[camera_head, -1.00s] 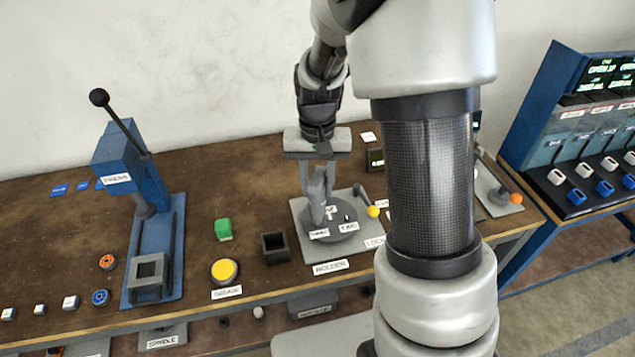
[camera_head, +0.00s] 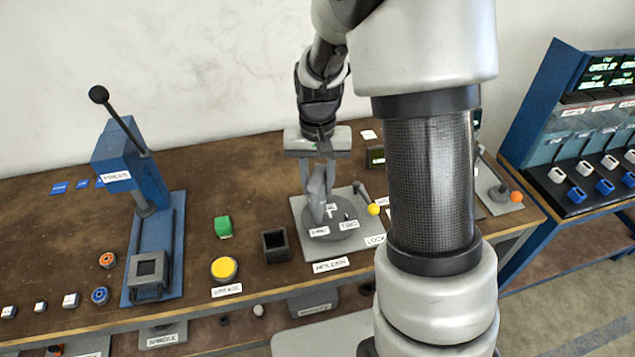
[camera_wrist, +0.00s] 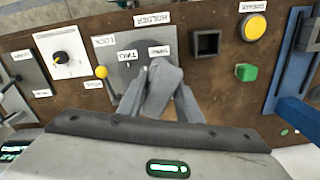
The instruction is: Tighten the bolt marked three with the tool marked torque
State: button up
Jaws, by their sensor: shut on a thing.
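My gripper (camera_head: 318,190) points down over the round grey holder disc (camera_head: 345,226), shut on a grey tool (camera_head: 317,200). The tool also shows between the fingers in the wrist view (camera_wrist: 162,82). Its lower end is at the disc, but I cannot tell whether it sits on a bolt. No torque mark can be read on it. Labels on the disc include one reading TWO (camera_head: 349,224); the label beside it is hard to read. The bolts are largely hidden by the tool and fingers. A lock lever with a yellow knob (camera_head: 374,209) stands at the disc's right.
A black open box (camera_head: 275,244), a yellow button (camera_head: 224,269) and a green block (camera_head: 223,227) are left of the holder. The blue press (camera_head: 150,235) stands farther left. A lever with an orange knob (camera_head: 516,197) is at the right. My arm hides part of the bench.

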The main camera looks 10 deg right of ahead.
aim_at(318, 174)
jog(key=shift+f+b, duration=0.95)
jog(key=shift+f, duration=0.35)
dwell(2.3)
dwell(0.8)
jog(key=shift+r+p, duration=2.6)
jog(key=shift+r, duration=1)
